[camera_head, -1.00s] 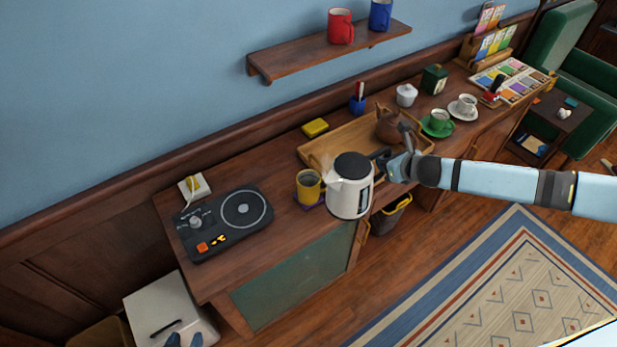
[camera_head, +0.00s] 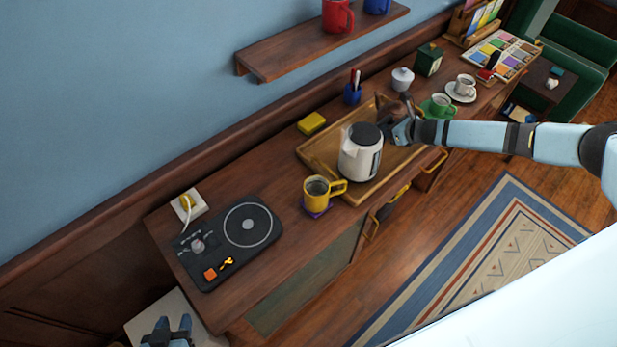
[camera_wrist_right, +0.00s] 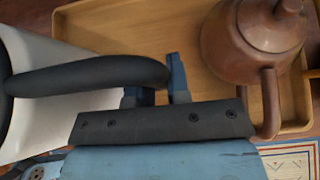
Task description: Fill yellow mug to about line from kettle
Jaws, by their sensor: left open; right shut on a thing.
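The yellow mug (camera_head: 318,191) stands upright on a small purple coaster (camera_head: 316,211) near the counter's front edge, its handle toward the right. Its inside looks grey-brown, but I cannot make out a line or the liquid level. The white kettle (camera_head: 358,160) with a black lid is upright at the wooden tray, right of the mug and apart from it. My right gripper (camera_head: 397,131) is shut on the kettle's black handle (camera_wrist_right: 90,75), which also shows in the right wrist view. My left gripper (camera_head: 168,331) is open and empty at the lower left, away from the mug.
The wooden tray (camera_head: 313,154) also holds a brown teapot (camera_wrist_right: 255,45), close beside my right gripper. A black hotplate panel (camera_head: 228,240) lies left of the mug. A yellow sponge-like block (camera_head: 311,123) lies behind the tray. A wall shelf (camera_head: 300,50) is above.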

